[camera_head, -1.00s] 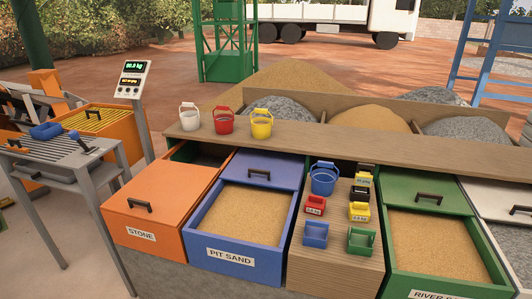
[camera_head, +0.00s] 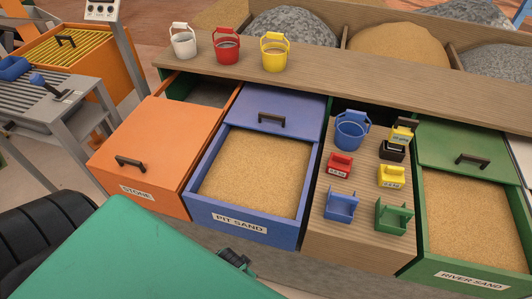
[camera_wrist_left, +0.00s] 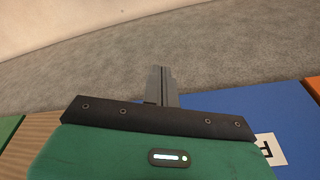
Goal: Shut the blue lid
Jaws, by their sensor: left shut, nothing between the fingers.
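The blue lid (camera_head: 300,103) lies over the back part of the blue PIT SAND bin (camera_head: 243,224), with a dark handle (camera_head: 271,121) on it. In front of the lid the bin is open and shows sand (camera_head: 255,175). My left arm's green casing fills the bottom left of the head view, short of the blue bin, and the fingertips cannot be made out there. In the left wrist view my left gripper (camera_wrist_left: 162,86) is shut and empty, with grey floor beyond it. A blue surface (camera_wrist_left: 265,97) with a white label shows at right there. The right gripper is not in view.
The orange STONE bin (camera_head: 148,150) is left of the blue bin. A wooden top (camera_head: 345,245) with several small containers is right of it, then the green RIVER SAND bin (camera_head: 450,143). White, red and yellow buckets (camera_head: 274,54) stand on the ledge behind.

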